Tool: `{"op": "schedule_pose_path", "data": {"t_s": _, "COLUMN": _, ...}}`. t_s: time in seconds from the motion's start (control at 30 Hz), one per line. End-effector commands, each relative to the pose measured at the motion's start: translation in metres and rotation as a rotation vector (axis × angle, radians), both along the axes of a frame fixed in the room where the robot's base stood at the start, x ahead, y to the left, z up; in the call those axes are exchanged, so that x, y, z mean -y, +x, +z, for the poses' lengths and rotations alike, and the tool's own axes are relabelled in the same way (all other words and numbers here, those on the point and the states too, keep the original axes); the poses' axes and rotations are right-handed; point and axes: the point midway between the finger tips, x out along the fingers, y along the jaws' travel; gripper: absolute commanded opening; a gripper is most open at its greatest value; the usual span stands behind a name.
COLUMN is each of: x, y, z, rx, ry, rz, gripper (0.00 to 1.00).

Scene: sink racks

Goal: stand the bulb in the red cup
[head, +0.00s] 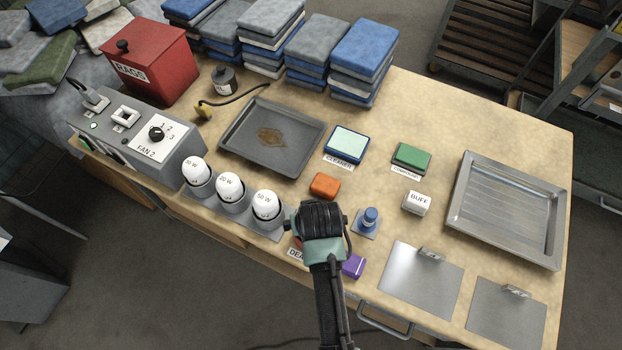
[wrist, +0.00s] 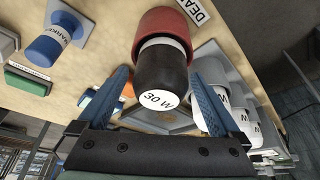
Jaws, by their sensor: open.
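The red cup (wrist: 165,28) stands beside a label that reads DEAD in the wrist view. A dark bulb (wrist: 161,68) with a white end marked 30 W stands in it, that end toward the camera. My open gripper (wrist: 164,92) has one blue finger on each side of the bulb, with gaps showing on both sides. The bulb's lower part is hidden in the cup. In the head view my gripper (head: 322,218) covers the bulb and nearly all of the cup.
White bulbs (head: 231,188) stand in a grey rack just left of my gripper. A blue marker (head: 370,217) on a base is close on the right, a purple block (head: 353,266) nearer the front edge. An orange block (head: 325,185) lies behind, before a dark tray (head: 272,138).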

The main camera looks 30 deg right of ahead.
Motion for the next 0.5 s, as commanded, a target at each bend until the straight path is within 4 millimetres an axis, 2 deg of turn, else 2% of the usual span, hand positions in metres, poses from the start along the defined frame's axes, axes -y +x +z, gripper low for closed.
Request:
{"op": "schedule_pose_path", "data": {"t_s": 0.3, "x": -0.005, "y": -0.021, "z": 0.064, "rx": 0.011, "ry": -0.003, "rz": 0.0, "gripper": 1.0}}
{"op": "schedule_pose_path", "data": {"t_s": 0.5, "x": -0.008, "y": -0.032, "z": 0.094, "rx": 0.01, "ry": -0.003, "rz": 0.001, "gripper": 1.0}}
